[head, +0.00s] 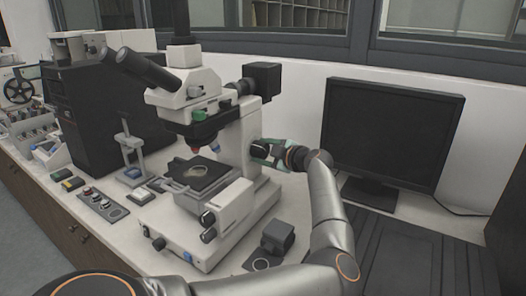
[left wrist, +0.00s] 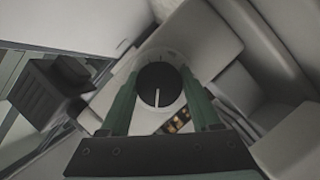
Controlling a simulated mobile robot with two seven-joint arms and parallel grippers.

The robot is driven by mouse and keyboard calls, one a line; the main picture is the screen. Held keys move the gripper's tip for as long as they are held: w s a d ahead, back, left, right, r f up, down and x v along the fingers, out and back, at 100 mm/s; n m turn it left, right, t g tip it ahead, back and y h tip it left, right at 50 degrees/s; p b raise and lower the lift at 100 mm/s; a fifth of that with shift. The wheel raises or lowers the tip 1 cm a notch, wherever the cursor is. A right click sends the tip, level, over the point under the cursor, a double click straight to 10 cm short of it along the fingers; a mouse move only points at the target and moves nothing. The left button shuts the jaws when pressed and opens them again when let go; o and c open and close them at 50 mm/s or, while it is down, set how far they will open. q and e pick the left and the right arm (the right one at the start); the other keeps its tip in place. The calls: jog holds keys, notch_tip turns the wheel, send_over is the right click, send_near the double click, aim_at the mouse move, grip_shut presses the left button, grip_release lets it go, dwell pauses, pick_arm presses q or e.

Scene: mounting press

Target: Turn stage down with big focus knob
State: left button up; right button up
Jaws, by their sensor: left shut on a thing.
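The white microscope (head: 232,150) stands on the bench, with its dark flat stage (head: 199,175) under the objectives. My left gripper (head: 264,153) is at the right side of the microscope body. In the left wrist view, the green fingers of the left gripper (left wrist: 160,92) lie on both sides of a round black knob face (left wrist: 159,86) with a white line pointing down. The fingers are shut on this big focus knob. In the head view the gripper largely hides the knob. My right gripper is not in view.
A dark monitor (head: 390,135) stands right of my left arm. A small black block (head: 278,236) sits in front of the microscope's right side. A control box with knobs (head: 103,204) and a small stand (head: 128,150) are to the left. Dark panels cover the bench at lower right.

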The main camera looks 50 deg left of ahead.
pick_arm(q)
jog(key=shift+n, duration=0.3)
jog(key=o, duration=1.4)
jog(key=shift+v, duration=6.3)
jog(key=shift+f, duration=0.2)
jog(key=shift+c, duration=0.2)
